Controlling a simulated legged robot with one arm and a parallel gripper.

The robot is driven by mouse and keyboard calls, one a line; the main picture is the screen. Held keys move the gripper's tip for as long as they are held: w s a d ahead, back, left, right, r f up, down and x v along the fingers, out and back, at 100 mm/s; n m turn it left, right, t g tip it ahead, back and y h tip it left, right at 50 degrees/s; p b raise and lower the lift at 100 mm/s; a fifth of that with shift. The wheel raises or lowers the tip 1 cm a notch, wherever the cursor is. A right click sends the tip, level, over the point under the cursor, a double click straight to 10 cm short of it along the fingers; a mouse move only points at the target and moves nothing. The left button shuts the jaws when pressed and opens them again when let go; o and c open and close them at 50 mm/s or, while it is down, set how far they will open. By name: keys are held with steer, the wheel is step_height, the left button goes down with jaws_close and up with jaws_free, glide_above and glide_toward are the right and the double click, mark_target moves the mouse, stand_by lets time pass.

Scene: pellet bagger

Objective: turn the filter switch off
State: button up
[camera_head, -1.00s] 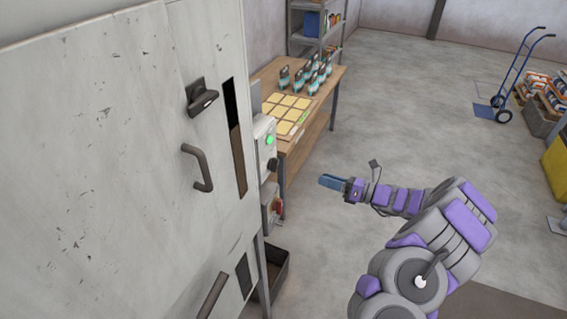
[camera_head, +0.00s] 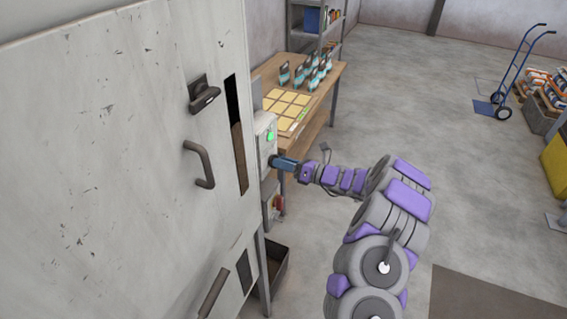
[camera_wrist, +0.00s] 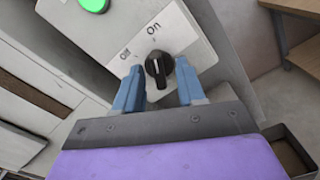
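The filter switch is a black rotary knob (camera_wrist: 158,68) on a light grey control box (camera_head: 264,133). The wrist view shows the printed words "Off" at its upper left and "On" above it. The knob stands roughly upright in that view, with its light mark towards "On". My gripper (camera_wrist: 160,66) is open, with one blue finger on each side of the knob. Whether either finger touches it cannot be told. In the head view my gripper (camera_head: 277,162) is at the box's lower part and hides the knob.
A lit green button (camera_head: 270,136) sits on the box above the knob. A red switch (camera_head: 277,202) is on a lower box. The large worn cabinet (camera_head: 120,150) stands to the left. A wooden table (camera_head: 318,108) is behind, and a dark bin (camera_head: 274,268) is on the floor below.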

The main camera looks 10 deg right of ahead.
steer(key=shift+a, duration=0.1)
jaws_close()
stand_by(0.3)
steer(key=shift+f+b, duration=0.1)
steer(key=shift+b, duration=0.2)
steer(key=shift+s+a+n+b, duration=0.1)
steer(key=shift+n+b, duration=2.7)
steer(key=shift+n, duration=0.15)
steer(key=shift+s+n+b, duration=0.1)
steer(key=shift+n+b, duration=2.7)
steer(key=shift+n, duration=0.15)
